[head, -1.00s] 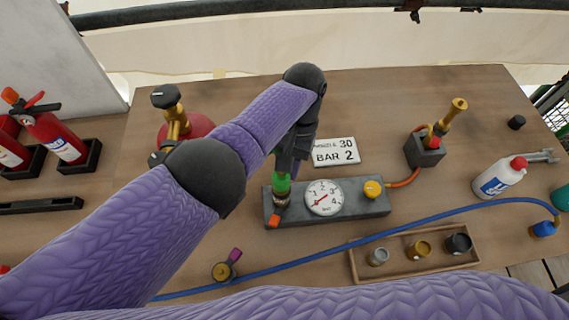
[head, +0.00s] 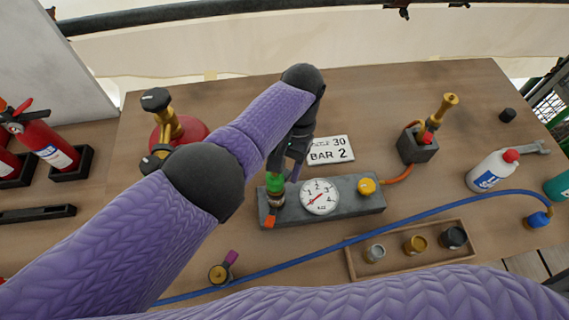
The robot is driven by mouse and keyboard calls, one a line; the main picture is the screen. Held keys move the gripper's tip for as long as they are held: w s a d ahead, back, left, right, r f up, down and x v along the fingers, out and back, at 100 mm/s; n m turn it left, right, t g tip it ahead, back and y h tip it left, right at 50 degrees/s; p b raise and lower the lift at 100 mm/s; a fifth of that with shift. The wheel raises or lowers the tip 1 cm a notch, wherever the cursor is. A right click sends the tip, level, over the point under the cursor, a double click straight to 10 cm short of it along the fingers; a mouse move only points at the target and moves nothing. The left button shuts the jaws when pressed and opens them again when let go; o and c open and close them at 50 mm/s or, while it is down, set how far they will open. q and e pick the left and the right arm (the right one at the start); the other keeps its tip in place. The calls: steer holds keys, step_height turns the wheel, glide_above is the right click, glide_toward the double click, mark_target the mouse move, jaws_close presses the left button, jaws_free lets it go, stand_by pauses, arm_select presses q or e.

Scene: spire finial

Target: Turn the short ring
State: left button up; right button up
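A grey block (head: 350,198) on the bench carries a round gauge (head: 319,196), a yellow knob (head: 367,187) and, at its left end, a fitting with a green collar (head: 274,184) above a metal ring (head: 272,200). An orange tab (head: 269,221) shows below the ring. I cannot tell which ring is the short one. My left gripper (head: 285,168) points down at the green collar, its fingers over and just right of it. Contact and finger gap are unclear. My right gripper is out of view; only a purple arm link crosses the bottom.
A sign (head: 330,150) reading 30 and BAR 2 lies behind the block. A brass nozzle (head: 440,108) stands right. A wooden tray (head: 354,263) holds three small caps. A blue hose (head: 400,220) crosses in front. A white bottle (head: 490,172) stands right, red extinguishers (head: 45,140) left.

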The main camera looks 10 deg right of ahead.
arm_select(q)
steer(key=shift+r, duration=0.1)
steer(key=b+v, duration=0.3)
steer(key=v, duration=0.4)
steer(key=shift+w+d+r, duration=0.1)
steer(key=shift+w+r, duration=0.05)
